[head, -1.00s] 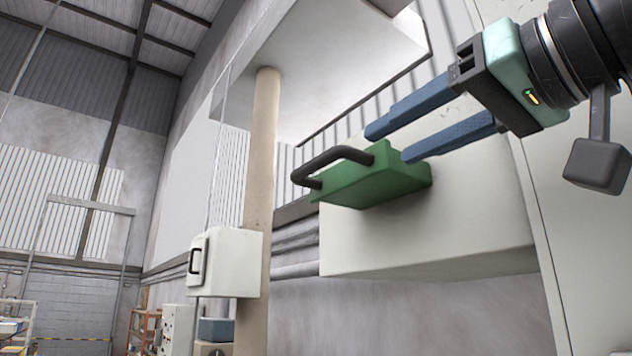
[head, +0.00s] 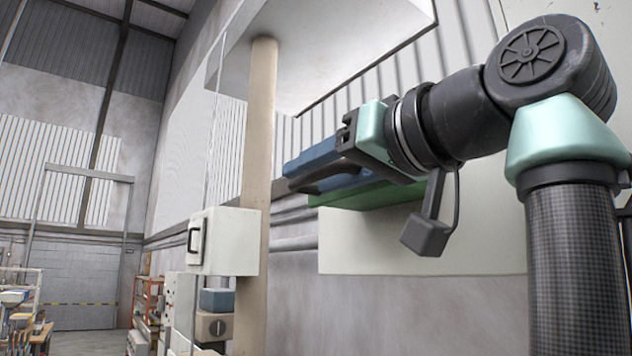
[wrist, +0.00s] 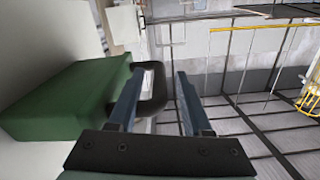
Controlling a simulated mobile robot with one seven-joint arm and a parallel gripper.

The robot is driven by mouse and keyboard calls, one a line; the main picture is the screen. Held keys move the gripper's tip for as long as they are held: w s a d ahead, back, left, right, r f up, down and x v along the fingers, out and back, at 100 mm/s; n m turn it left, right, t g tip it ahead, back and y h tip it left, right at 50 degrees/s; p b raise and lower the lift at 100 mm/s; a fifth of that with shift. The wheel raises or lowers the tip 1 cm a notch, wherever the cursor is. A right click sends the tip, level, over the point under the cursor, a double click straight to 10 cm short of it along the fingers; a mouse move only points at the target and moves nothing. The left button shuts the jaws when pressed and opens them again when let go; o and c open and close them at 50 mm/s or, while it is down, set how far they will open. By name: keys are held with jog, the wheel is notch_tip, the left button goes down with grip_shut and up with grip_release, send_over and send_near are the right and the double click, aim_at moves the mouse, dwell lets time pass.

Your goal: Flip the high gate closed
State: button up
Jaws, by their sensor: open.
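The gate is a green block (head: 372,195) with a black loop handle (head: 325,180), mounted high on a pale box (head: 420,243). In the head view my gripper (head: 291,172) lies level in front of the block, its blue fingers beside the handle and covering much of both. In the wrist view the green block (wrist: 65,100) is at the left and the handle (wrist: 158,88) shows between the fingers of my gripper (wrist: 160,73). The left finger overlaps the gap between block and handle bar. The fingers are apart; I cannot tell whether either touches the handle.
A tan post (head: 258,140) stands left of the gate, with a small white box (head: 222,240) on it. A large pale panel (head: 335,50) overhangs above. Open hall lies at the far left, with shelves (head: 150,300) low down.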

jog(key=shift+w+a, duration=0.15)
grip_shut()
dwell(1.4)
